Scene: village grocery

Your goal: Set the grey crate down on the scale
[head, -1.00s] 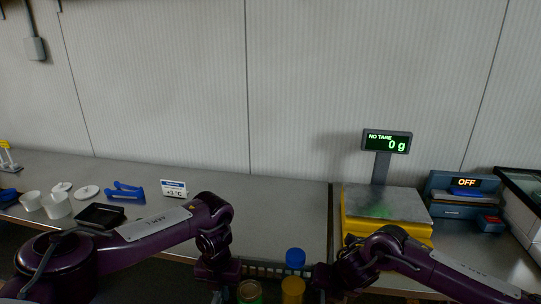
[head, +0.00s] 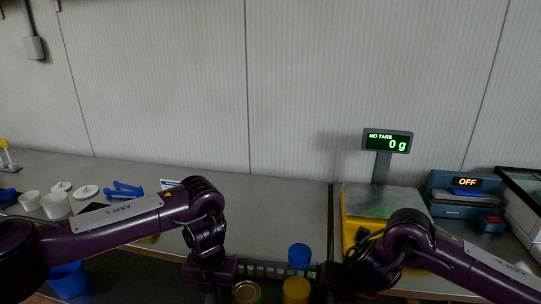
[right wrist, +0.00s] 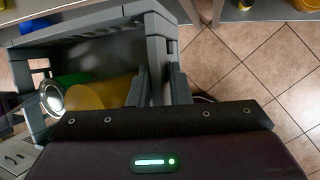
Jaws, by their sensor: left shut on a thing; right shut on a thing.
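The grey crate (head: 262,267) is at the bottom of the head view, between my two grippers, in front of the counter edge. It holds a jar with a blue cap (head: 299,254), a yellow-topped one (head: 296,290) and a round-lidded tin (head: 246,292). My left gripper (head: 222,292) is shut on the crate's left side. My right gripper (head: 335,286) is shut on its right side; its fingers grip the crate wall in the right wrist view (right wrist: 160,87). The scale (head: 411,201) has a yellow body and a bare metal plate, partly behind my right arm. Its display (head: 387,142) reads 0 g.
A blue-grey device (head: 461,190) showing OFF stands right of the scale. White cups (head: 56,205), lids and a blue item (head: 124,190) lie on the counter's left. A blue bucket (head: 68,280) is below. The counter (head: 275,205) left of the scale is clear.

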